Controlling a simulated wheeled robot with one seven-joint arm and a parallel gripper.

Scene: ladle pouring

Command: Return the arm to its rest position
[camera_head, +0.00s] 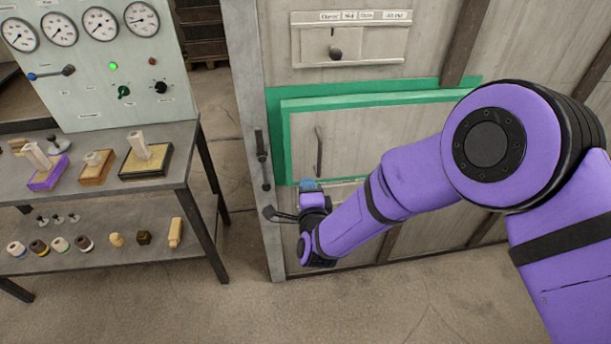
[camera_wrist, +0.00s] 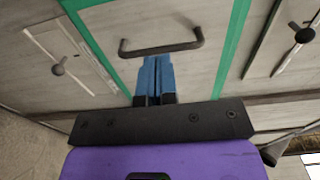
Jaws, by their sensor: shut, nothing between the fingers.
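My purple arm (camera_head: 345,222) reaches from the right side of the head view down to the front of a grey cabinet. My gripper (camera_head: 308,185) is at its far end, with a blue fingertip showing low on the cabinet front. In the wrist view, the two blue fingers of my gripper (camera_wrist: 153,75) are together with nothing between them. They point toward a dark bar handle (camera_wrist: 162,48) on a green-edged panel. The handle (camera_head: 319,150) also shows above the fingers in the head view. I cannot tell whether they touch it.
A grey shelf table (camera_head: 178,190) at left holds wooden blocks on stands (camera_head: 145,155) and several small parts below. A gauge panel (camera_head: 110,70) stands behind it. A lever (camera_head: 262,160) is on the cabinet's left post. The floor (camera_head: 150,300) in front is clear.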

